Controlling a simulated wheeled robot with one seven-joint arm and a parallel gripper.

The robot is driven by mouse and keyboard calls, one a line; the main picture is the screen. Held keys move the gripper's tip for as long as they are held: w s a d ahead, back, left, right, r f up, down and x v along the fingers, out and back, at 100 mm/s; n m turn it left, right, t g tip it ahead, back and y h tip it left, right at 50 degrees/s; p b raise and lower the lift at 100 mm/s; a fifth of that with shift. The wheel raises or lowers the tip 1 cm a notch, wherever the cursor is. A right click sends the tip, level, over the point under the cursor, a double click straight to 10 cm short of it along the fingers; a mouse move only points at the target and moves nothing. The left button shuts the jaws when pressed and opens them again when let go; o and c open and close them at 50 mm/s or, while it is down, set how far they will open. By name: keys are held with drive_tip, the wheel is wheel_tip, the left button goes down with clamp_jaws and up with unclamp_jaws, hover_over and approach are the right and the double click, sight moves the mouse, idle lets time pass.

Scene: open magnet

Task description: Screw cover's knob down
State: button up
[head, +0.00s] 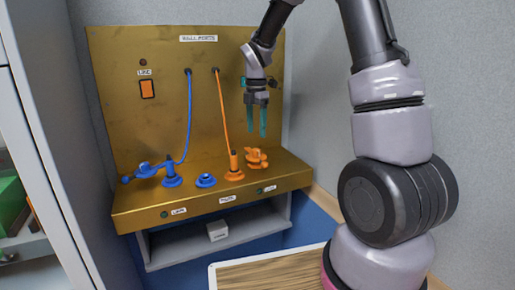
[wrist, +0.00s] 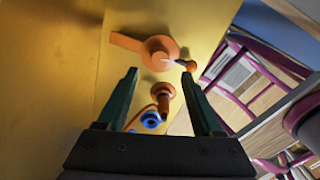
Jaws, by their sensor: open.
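The orange cover (head: 257,158) sits at the right end of the gold shelf. In the wrist view the cover (wrist: 160,50) shows a round body with a flat arm to its left. A small orange knob (wrist: 188,65) is at its right, beside a thin pale pin. I cannot tell how far the knob is screwed in. My gripper (head: 256,135) is open and empty, its teal fingers pointing down above the cover. In the wrist view the gripper (wrist: 160,75) has its fingers wide apart, with the knob near the right fingertip.
An orange plug (head: 234,166) with a cord stands left of the cover. A blue port (head: 206,181) and a blue plug (head: 171,174) with a cord are further left. The gold back panel (head: 125,100) rises behind. A white box (head: 217,231) sits on the lower shelf.

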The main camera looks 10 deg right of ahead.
sight(256, 150)
wheel_tip(256, 150, down, 8)
drive_tip(key=shift+r, duration=0.2)
clamp_jaws()
